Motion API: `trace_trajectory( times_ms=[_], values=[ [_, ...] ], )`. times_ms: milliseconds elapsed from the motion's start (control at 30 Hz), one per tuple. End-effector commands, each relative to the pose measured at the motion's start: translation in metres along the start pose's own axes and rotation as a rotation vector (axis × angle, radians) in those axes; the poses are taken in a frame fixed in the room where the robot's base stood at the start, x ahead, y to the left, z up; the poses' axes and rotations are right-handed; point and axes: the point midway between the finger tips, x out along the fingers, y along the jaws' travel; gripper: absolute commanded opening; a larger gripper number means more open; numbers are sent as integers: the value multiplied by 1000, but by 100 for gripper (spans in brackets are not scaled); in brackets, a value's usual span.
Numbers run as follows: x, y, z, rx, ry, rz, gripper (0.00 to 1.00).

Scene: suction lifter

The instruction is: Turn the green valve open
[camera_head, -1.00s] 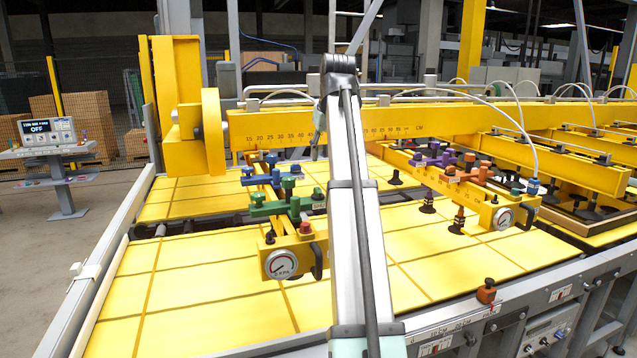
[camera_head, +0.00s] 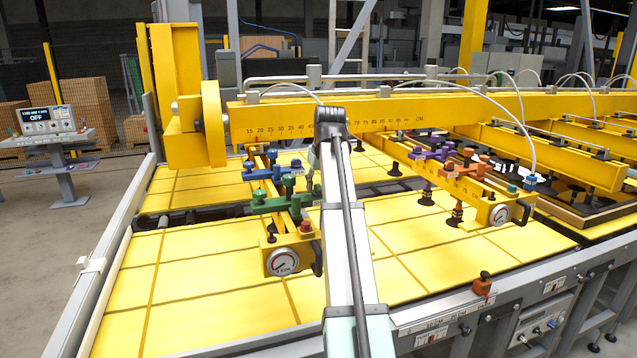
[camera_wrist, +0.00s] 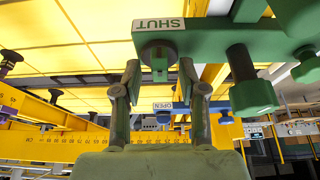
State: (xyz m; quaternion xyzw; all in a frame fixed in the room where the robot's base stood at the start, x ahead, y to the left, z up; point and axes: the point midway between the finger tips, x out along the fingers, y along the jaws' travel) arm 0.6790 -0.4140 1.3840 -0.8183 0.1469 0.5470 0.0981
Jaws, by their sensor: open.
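The green valve (camera_head: 285,203) sits on the near yellow arm of the lifter, left of my arm in the head view. In the wrist view, the green valve (camera_wrist: 215,38) fills the upper right, and its plate reads SHUT. My gripper (camera_wrist: 159,72) is open, with one finger on each side of a short green knob (camera_wrist: 159,62) below that plate. I cannot tell whether the fingers touch it. In the head view my gripper is mostly hidden behind my arm.
A blue valve (camera_head: 272,174) stands just behind the green one; its plate (camera_wrist: 180,106) reads OPEN. A round gauge (camera_head: 283,262) and a red button (camera_head: 305,227) are in front. Purple (camera_head: 432,152) and orange (camera_head: 463,167) valves stand to the right. A yellow beam (camera_head: 400,112) crosses behind.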

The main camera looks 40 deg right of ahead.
Motion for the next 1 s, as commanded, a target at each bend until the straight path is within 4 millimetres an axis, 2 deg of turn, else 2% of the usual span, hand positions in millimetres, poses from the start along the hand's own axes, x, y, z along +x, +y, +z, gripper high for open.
trace_trajectory(
  times_ms=[133,233,267,667,1000],
  values=[
    [0,0,0,0,0,0,42],
    [0,0,0,0,0,0,6],
    [0,0,0,0,0,0,0],
    [0,0,0,25,0,10,0],
    [1,-2,0,199,1,82,0]
  ],
)
